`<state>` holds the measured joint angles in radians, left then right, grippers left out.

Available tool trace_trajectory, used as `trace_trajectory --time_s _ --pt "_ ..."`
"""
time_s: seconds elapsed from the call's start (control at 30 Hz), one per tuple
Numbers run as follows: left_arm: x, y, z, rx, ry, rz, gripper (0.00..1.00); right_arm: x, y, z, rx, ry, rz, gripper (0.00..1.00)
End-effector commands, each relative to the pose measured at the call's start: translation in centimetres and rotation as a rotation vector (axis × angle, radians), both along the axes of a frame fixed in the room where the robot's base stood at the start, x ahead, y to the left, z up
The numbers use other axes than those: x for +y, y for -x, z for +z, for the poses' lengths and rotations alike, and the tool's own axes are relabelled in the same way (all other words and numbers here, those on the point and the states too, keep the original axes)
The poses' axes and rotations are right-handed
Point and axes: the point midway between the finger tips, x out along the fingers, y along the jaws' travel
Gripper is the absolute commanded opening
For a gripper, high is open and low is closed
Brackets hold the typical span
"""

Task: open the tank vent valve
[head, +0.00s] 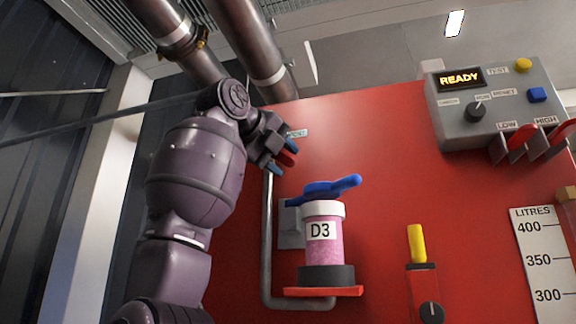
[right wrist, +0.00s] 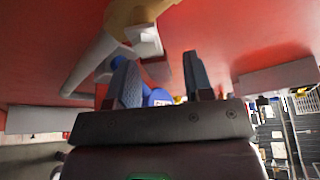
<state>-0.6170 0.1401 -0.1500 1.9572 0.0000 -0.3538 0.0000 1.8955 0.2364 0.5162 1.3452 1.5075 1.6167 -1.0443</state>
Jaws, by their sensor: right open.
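A small pale label (head: 298,133) ending in "NT" is on the red panel; my right gripper hides part of it. My right gripper (head: 283,157) is in front of the panel's upper left, just below the label, fingers apart. A red patch shows between its fingers; I cannot tell whether it is the panel or a handle. In the right wrist view the fingers (right wrist: 160,82) stand apart, with a blue part (right wrist: 157,97) visible between them, probably farther off. A brass-coloured fitting (right wrist: 132,14) and a pale grey part (right wrist: 145,42) are beyond the fingertips. No vent valve lever shows clearly.
A pink canister marked D3 (head: 322,248) with a blue lever (head: 332,187) stands on a red shelf below the gripper, beside a grey pipe (head: 267,235). A control box (head: 490,105) reads READY at upper right. A yellow handle (head: 417,243) is lower right. The panel's middle is clear.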

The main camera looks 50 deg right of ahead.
Motion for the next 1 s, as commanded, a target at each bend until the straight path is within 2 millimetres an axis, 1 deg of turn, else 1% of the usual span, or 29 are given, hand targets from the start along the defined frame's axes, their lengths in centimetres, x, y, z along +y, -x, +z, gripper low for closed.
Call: trace_trajectory --time_s 0.03,0.2,0.3,0.4,0.53,0.9,1.0 --pt "0.0 -0.1 -0.2 -0.002 0.0 0.0 0.43 1.1 0.1 0.2 -0.001 0.003 0.004 0.47" --pt "0.0 -0.3 -0.2 -0.011 0.0 -0.001 0.43 4.1 0.6 0.9 -0.001 0.001 0.004 0.47" --pt "-0.1 -0.5 -0.1 -0.017 0.0 -0.002 0.43 5.5 0.8 1.2 0.0 0.002 0.003 0.47" --pt "-0.1 -0.6 0.0 -0.02 0.0 -0.002 0.43 6.6 1.0 1.5 -0.001 0.0 0.002 0.47" --pt "-0.1 -0.6 0.0 -0.02 0.0 -0.003 0.43 7.4 1.1 1.7 -0.001 0.0 0.002 0.47" --pt "-0.1 -0.5 -0.3 -0.015 -0.001 -0.003 0.43 7.7 1.2 1.8 -0.001 0.0 0.001 0.47" --pt "-0.1 -0.5 -0.2 -0.013 -0.001 -0.003 0.43 8.3 1.3 2.0 -0.003 -0.001 0.004 0.47"
